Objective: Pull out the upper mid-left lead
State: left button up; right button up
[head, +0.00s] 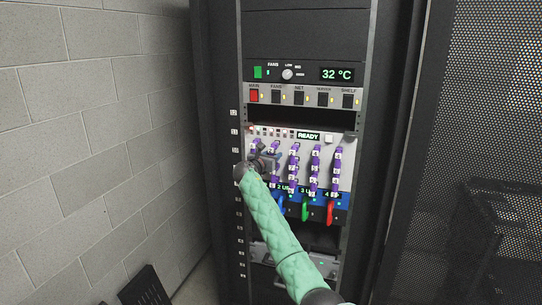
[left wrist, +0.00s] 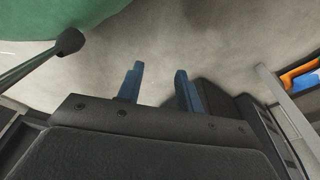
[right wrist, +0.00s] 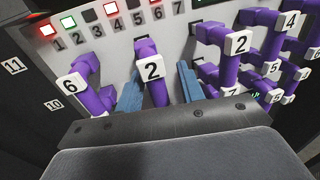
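Purple leads with white number tags stand in rows on a grey panel (head: 345,176) in the rack. In the right wrist view a purple lead tagged 2 (right wrist: 152,88) stands between the fingers of my right gripper (right wrist: 158,92), with a gap on each side. A lead tagged 6 (right wrist: 85,80) is to its left, and another tagged 2 (right wrist: 232,62) to its right. In the head view my right gripper (head: 262,163) hides part of the left leads, so I cannot tell which position the lead between the fingers has. My left gripper (left wrist: 160,88) is open and empty over grey floor.
Above the panel are a switch row (head: 310,97) and a 32 °C display (head: 337,74). A block wall (head: 90,130) is left, a mesh door (head: 480,120) right.

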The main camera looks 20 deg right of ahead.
jog(key=shift+r, duration=0.15)
pick_arm(q)
jog(key=shift+s, duration=0.1)
pick_arm(e)
jog(key=shift+w+a, duration=0.1)
jog(key=shift+a, duration=0.1)
